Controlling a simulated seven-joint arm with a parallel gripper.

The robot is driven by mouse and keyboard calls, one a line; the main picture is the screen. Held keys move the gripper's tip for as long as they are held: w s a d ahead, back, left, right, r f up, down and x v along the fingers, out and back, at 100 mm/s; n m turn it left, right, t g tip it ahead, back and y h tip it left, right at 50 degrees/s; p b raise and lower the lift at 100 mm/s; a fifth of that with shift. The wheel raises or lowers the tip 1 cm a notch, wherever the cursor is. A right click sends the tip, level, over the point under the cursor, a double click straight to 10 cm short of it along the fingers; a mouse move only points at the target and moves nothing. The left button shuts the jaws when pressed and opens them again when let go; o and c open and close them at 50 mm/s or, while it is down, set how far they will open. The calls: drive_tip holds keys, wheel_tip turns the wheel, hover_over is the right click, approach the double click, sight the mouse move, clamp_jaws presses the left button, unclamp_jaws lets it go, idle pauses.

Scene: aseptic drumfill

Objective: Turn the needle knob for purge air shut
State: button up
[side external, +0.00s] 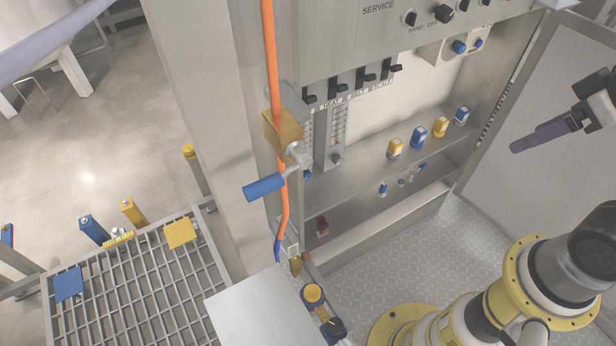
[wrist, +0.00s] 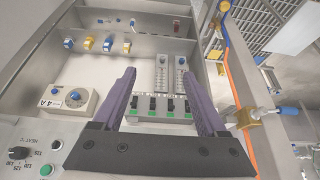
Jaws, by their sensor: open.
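Two flow tubes with red-marked scales stand side by side on the cabinet's back wall; the right one (side external: 337,122) shows clearly in the side view. A small dark knob (side external: 337,158) sits at its foot. The left one is partly hidden by a brass valve, and a blue knob (side external: 308,174) shows near its foot. The wrist view looks at them upside down, with the tubes (wrist: 162,76) beyond the fingers. I cannot read which is purge air. My gripper (side external: 516,146) has purple fingers, open and empty (wrist: 163,72), well away from the knobs, at the right.
Black-handled switches (side external: 366,76) line up above the tubes. A brass valve with a blue lever (side external: 264,188) and orange hose (side external: 269,60) stand at the cabinet's left edge. Blue and yellow fittings (side external: 419,137) sit on the shelf. An open door (side external: 560,190) stands behind my gripper.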

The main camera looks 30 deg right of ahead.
drive_tip(key=w+a+f+n+g, duration=0.1)
drive_tip(key=w+a+f, duration=0.4)
drive_tip(key=f, duration=0.3)
drive_tip(key=w+a+f+g+y, duration=0.1)
drive_tip(key=w+a+f, duration=0.5)
drive_tip(key=f, duration=0.2)
drive_tip(key=w+a+f+n+g, duration=0.1)
drive_tip(key=w+a+f, duration=0.4)
drive_tip(key=f, duration=0.3)
drive_tip(key=t+h, duration=0.2)
drive_tip(key=t, duration=0.9)
approach(307, 176)
drive_tip(key=shift+m, duration=0.4)
drive_tip(key=x, duration=0.9)
drive_tip(key=shift+w+d+f, duration=0.1)
drive_tip(key=shift+w+f, duration=0.05)
drive_tip(key=shift+w, duration=0.05)
